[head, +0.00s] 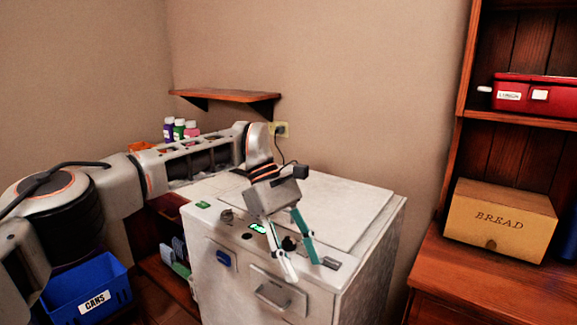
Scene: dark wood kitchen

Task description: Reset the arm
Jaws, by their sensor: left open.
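My left arm (110,190) comes in from the left and reaches over the top of a white appliance (335,205). Its wrist bends down, and my left gripper (301,268) points downward in front of the appliance's control panel. Its two fingers, one pale and one teal, are spread apart with nothing between them. The gripper hides part of the panel; whether the fingers touch it I cannot tell. My right gripper is out of view.
A blue CANS bin (90,272) stands at lower left. Bottles (179,130) stand behind my arm, beside a wall shelf (225,96). A BREAD box (499,219) and red box (540,92) are right.

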